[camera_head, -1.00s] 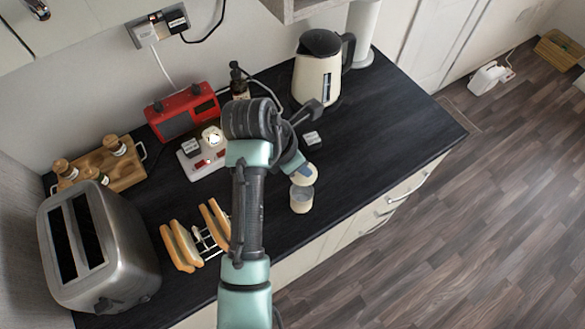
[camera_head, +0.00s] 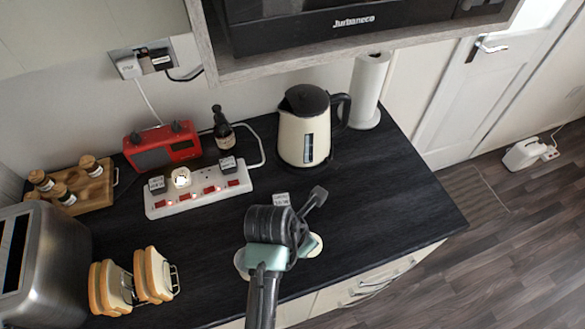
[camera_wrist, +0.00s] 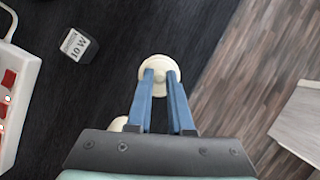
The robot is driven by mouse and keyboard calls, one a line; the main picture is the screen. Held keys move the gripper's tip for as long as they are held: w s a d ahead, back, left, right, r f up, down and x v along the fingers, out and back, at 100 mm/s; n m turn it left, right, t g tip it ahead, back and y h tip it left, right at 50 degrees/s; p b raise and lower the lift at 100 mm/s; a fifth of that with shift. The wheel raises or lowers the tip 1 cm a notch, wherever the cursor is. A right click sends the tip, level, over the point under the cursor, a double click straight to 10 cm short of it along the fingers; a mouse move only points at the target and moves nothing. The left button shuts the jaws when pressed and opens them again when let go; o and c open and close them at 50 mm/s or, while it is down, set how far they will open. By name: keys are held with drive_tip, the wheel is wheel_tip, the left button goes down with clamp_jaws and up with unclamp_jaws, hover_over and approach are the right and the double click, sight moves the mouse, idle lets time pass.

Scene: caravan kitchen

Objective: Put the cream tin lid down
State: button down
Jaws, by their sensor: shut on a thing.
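The cream tin lid (camera_wrist: 155,63) is a round pale disc with a small knob, at the tips of my gripper's blue fingers. My gripper (camera_wrist: 161,82) is shut on it. In the head view the lid (camera_head: 316,244) shows partly past my wrist, near the counter's front edge. I cannot tell whether it touches the counter. A cream tin (camera_head: 240,262) shows beside my arm, left of the lid and mostly hidden. In the wrist view a cream edge (camera_wrist: 119,124), probably the tin, shows left of the fingers.
The black counter (camera_head: 390,190) is clear to the right. A small 10 W adapter (camera_wrist: 78,45) lies near my gripper. A power strip (camera_head: 200,193), kettle (camera_head: 303,138), red radio (camera_head: 162,147), toast rack (camera_head: 172,278) and toaster (camera_head: 55,260) stand around. A shelf (camera_head: 290,62) overhangs the back.

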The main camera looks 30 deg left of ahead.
wheel_tip(320, 180, down, 2)
drive_tip(key=shift+s+a, duration=0.1)
drive_tip(key=shift+s, duration=0.05)
drive_tip(key=shift+f, duration=2.15)
drive_tip(key=c, duration=0.8)
unclamp_jaws()
drive_tip(key=shift+f, duration=0.1)
drive_tip(key=v, duration=1.2)
